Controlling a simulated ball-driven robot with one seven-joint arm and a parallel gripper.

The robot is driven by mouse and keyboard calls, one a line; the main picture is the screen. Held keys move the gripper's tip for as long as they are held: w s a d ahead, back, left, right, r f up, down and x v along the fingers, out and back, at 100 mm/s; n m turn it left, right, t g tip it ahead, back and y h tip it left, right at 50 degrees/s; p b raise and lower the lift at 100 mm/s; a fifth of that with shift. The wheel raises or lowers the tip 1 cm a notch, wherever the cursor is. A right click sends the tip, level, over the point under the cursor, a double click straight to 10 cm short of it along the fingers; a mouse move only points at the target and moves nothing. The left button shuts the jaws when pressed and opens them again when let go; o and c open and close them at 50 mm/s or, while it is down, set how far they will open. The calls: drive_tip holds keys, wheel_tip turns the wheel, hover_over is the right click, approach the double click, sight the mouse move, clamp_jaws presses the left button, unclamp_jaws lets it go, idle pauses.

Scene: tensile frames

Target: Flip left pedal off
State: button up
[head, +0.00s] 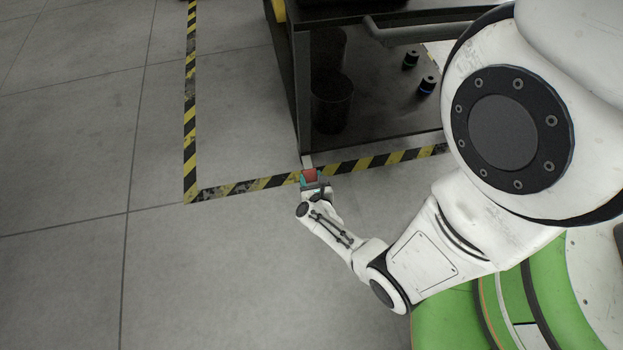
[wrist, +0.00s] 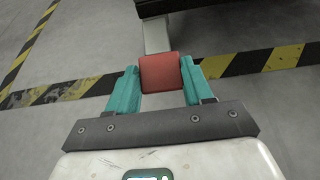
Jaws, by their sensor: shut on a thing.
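The left pedal (wrist: 160,72) is a red pad at the end of a short light-grey metal lever. The lever (wrist: 158,36) comes out from under the dark cart. In the wrist view the pad sits between the teal fingers of my gripper (wrist: 160,86), which is shut on it from both sides. In the head view the red pad (head: 310,174) shows at the cart's lower front left corner, with my gripper (head: 310,184) at it. The fingers are small and partly hidden there. How far the pedal is tilted is hard to tell.
The grey floor at left is clear.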

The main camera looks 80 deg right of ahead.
clamp_jaws()
